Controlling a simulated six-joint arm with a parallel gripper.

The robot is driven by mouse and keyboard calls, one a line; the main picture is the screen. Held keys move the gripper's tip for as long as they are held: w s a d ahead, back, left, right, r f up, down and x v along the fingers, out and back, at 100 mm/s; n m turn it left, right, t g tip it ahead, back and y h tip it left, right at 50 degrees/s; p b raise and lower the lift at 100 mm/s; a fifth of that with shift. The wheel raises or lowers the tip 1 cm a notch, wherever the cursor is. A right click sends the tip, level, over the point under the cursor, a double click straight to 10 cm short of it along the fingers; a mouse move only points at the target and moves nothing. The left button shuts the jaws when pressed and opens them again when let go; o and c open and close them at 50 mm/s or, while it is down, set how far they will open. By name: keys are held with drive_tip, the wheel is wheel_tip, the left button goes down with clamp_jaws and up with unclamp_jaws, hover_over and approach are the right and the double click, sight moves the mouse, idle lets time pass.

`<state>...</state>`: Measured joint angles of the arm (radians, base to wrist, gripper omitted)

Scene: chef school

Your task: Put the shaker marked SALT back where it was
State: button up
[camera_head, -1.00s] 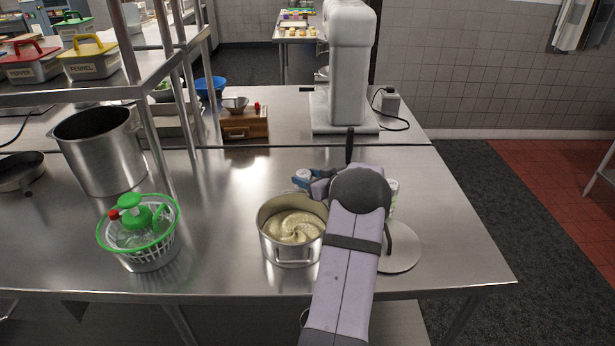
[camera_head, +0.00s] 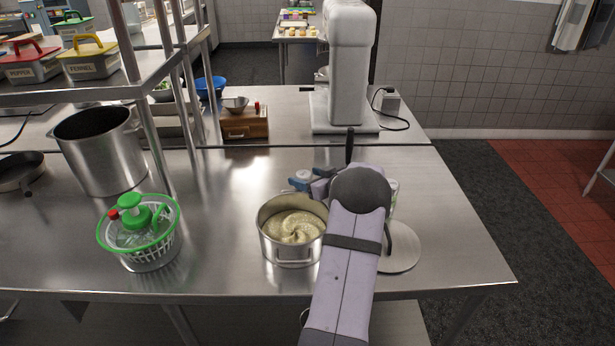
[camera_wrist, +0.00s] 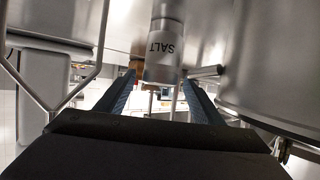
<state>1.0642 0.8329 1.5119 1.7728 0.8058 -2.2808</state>
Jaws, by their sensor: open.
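My gripper (camera_head: 300,184) is open, just behind the pot in the head view. The shaker marked SALT (camera_wrist: 163,52) shows in the wrist view, with a pale body and a metal-looking end. That end lies between or just beyond my spread fingertips (camera_wrist: 159,80), with gaps visible on both sides. The wrist picture looks turned over, with the steel table at its top, and the shaker appears to stand on it. In the head view, a small whitish top (camera_head: 303,174) at the fingers may be the shaker; the rest is hidden.
A steel pot (camera_head: 291,245) of creamy mixture stands close in front of my gripper. A wooden box (camera_head: 246,127) and a white mixer (camera_head: 346,60) stand behind. A round grey plate (camera_head: 402,257) and a partly hidden whitish container (camera_head: 394,190) are right of my arm.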

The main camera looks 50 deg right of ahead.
drive_tip(key=b+v, duration=0.4)
drive_tip(key=v, duration=0.8)
drive_tip(key=w+a+m+g+y, duration=0.1)
drive_tip(key=w+a+m+y, duration=0.2)
drive_tip(key=a, duration=1.1)
drive_tip(key=w+a+m+g+y, duration=0.1)
drive_tip(key=w+a+y, duration=0.35)
drive_tip(key=a, duration=0.95)
drive_tip(key=s+a+f+n+g+y, duration=0.1)
drive_tip(key=s+a+f+g, duration=0.1)
drive_tip(key=a, duration=0.3)
drive_tip(key=s+a+f+g+y, duration=0.1)
drive_tip(key=s+a+f+g, duration=0.15)
drive_tip(key=a, duration=0.25)
drive_tip(key=s+a+f+n+g+h+p, duration=0.1)
drive_tip(key=s+a+f+n+g+h, duration=0.1)
drive_tip(key=s, duration=0.6)
drive_tip(key=s+a+f+n+g+h+p, duration=0.2)
drive_tip(key=s+a+f+n+g+h, duration=0.1)
drive_tip(key=s, duration=0.5)
drive_tip(key=shift+s+a+f+g+h, duration=0.2)
drive_tip(key=shift+a+f+g+h, duration=0.3)
drive_tip(key=shift+a+g+h, duration=0.4)
